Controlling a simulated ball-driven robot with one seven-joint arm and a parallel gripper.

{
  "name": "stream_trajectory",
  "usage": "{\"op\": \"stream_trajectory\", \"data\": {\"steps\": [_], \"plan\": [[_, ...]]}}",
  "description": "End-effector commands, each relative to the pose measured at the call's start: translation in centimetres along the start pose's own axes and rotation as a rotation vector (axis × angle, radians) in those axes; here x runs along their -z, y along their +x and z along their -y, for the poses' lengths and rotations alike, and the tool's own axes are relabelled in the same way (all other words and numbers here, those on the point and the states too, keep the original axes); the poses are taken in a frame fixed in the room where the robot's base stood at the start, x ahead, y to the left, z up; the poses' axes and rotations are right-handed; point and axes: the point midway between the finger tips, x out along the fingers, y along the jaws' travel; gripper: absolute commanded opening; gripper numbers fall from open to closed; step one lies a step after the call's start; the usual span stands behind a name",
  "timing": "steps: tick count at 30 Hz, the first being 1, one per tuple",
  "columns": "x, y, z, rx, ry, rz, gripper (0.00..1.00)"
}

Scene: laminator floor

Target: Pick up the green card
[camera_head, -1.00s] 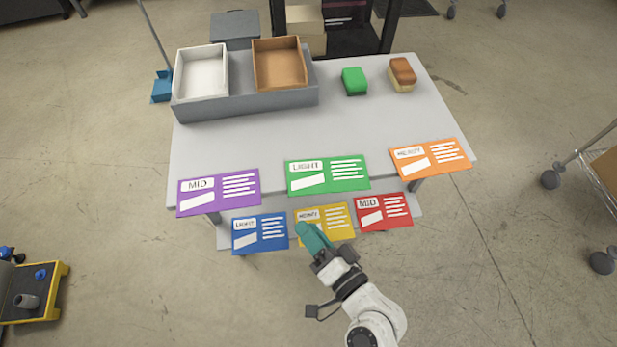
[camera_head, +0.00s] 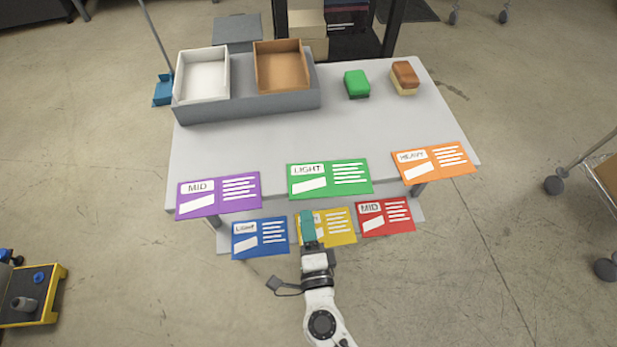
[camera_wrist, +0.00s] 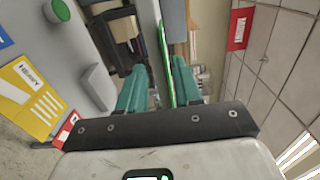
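The green card (camera_head: 329,180), marked LIGHT with white lines, lies at the front edge of the grey table, between the purple card (camera_head: 218,193) and the orange card (camera_head: 434,161). My gripper (camera_head: 307,214) is in front of and below it in the head view, covering part of the yellow card (camera_head: 340,226). In the wrist view the teal fingers (camera_wrist: 158,66) stand apart. A thin green strip, apparently the green card edge-on (camera_wrist: 166,62), shows in the gap between them. I cannot tell whether it is within the fingers or beyond them. Nothing appears clamped.
The blue card (camera_head: 260,238) and red card (camera_head: 385,216) flank the yellow one on a lower ledge. On the table (camera_head: 250,145) stand a white bin (camera_head: 202,74), a brown bin (camera_head: 281,66), a green sponge (camera_head: 357,83) and a brown-and-cream sponge (camera_head: 404,77). The table's middle is clear.

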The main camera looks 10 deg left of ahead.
Motion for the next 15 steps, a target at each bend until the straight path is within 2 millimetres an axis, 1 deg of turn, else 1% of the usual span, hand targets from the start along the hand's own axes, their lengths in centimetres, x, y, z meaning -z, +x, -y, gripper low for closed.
{"op": "stream_trajectory", "data": {"steps": [5, 9, 12, 15], "plan": [[0.1, 1.6, 0.5, 0.001, 0.001, 0.000, 0.34], [0.2, 3.8, 0.7, 0.001, 0.002, 0.000, 0.34], [0.2, 4.8, 0.6, 0.001, 0.001, 0.000, 0.34], [0.2, 5.3, 0.6, 0.000, 0.001, 0.001, 0.34]]}}
